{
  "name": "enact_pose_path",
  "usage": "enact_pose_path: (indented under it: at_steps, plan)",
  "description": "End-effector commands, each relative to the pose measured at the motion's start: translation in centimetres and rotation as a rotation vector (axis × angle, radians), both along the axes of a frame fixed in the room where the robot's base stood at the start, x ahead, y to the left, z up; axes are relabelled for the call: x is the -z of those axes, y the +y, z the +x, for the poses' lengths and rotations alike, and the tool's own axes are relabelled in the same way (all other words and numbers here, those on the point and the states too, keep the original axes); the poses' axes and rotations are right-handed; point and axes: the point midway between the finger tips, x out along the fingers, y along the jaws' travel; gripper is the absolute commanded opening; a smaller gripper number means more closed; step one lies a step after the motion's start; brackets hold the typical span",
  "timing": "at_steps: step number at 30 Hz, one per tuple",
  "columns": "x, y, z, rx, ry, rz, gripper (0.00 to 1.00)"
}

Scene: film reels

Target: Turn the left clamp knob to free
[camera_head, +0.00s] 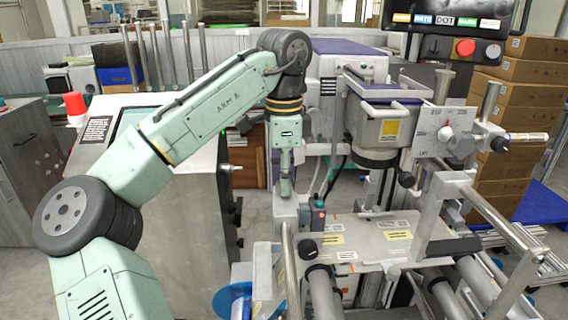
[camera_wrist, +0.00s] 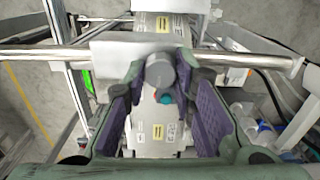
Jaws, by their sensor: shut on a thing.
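My gripper (camera_head: 286,192) points down beside the left end of the machine's web plate, above a pale block (camera_head: 286,212). In the wrist view my gripper (camera_wrist: 160,75) has its green, purple-padded fingers closed around a grey rounded knob (camera_wrist: 160,70), apparently the left clamp knob. The knob sits in front of a white block (camera_wrist: 112,57) on a metal rod. In the head view the knob is hidden by the gripper and I cannot read its setting. A small part with teal and red tips (camera_head: 318,207) stands right of the fingers.
The web plate (camera_head: 365,250) has yellow labels. A dial plate (camera_head: 446,132) is at right. Metal rods and rollers crowd the front. Cardboard boxes (camera_head: 535,75) are stacked behind.

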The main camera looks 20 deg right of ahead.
Motion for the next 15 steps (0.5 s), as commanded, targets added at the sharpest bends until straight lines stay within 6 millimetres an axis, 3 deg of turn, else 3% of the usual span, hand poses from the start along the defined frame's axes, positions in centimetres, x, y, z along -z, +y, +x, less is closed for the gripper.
enact_pose_path:
  at_steps: [15]
  plan:
    - [0.05, 0.04, 0.08, -0.491, 0.000, 0.002, 0.00]
